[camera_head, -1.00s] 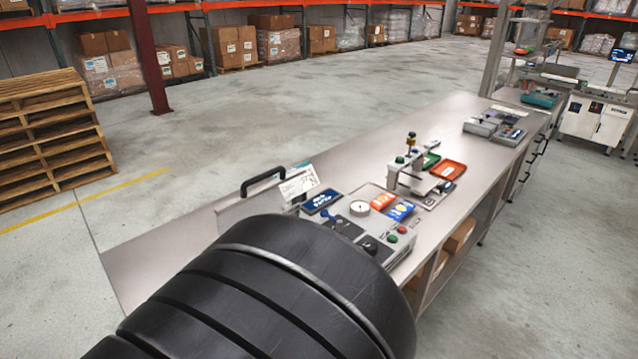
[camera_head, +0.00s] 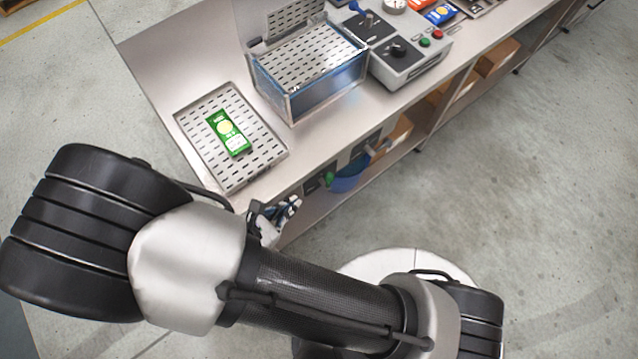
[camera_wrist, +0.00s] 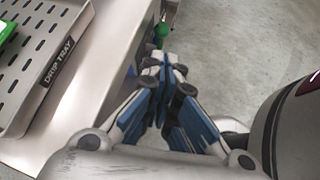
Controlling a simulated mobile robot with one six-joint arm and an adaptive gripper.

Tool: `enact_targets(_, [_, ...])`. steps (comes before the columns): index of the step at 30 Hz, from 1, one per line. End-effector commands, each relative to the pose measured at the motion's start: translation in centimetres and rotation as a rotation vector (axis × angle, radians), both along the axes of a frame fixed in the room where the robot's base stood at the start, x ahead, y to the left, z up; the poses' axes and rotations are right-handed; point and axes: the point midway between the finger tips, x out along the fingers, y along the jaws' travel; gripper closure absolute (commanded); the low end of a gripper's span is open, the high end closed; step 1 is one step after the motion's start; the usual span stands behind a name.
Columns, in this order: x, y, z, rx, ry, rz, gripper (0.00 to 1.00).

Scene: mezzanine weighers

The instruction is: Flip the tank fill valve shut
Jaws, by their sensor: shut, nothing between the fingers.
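A clear-walled tank (camera_head: 292,98) with blue edges and a slotted metal plate inside stands on the bench. Below it, on the bench's front side, a green knob-like part (camera_head: 328,179) and a blue part (camera_head: 369,149) show near dark panels. I cannot tell for sure which of these is the fill valve, or how its handle is turned. My gripper (camera_head: 292,203) is shut and empty beside the bench's front edge, left of the green part and apart from it. In the wrist view, the green part (camera_wrist: 161,31) shows just beyond my fingertips (camera_wrist: 164,64).
A slotted drip tray (camera_head: 184,128) holding a green packet (camera_head: 228,133) lies at the bench's near end; it also shows in the wrist view (camera_wrist: 58,70). A grey control box (camera_head: 410,66) with a black knob stands right of the tank. The floor in front is clear.

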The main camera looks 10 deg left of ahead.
Motion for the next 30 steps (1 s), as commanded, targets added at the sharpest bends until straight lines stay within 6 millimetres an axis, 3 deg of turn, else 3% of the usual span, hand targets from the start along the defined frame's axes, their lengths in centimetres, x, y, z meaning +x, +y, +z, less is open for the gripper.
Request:
enact_targets(5, [1.2, -0.8, -1.2, -0.003, 0.000, -0.004, 1.00])
enact_targets(21, [8.7, -4.5, -7.5, -0.001, 0.001, -0.005, 1.00])
enact_targets(30, [10.0, -5.1, -8.3, 0.000, 0.000, -0.001, 1.00])
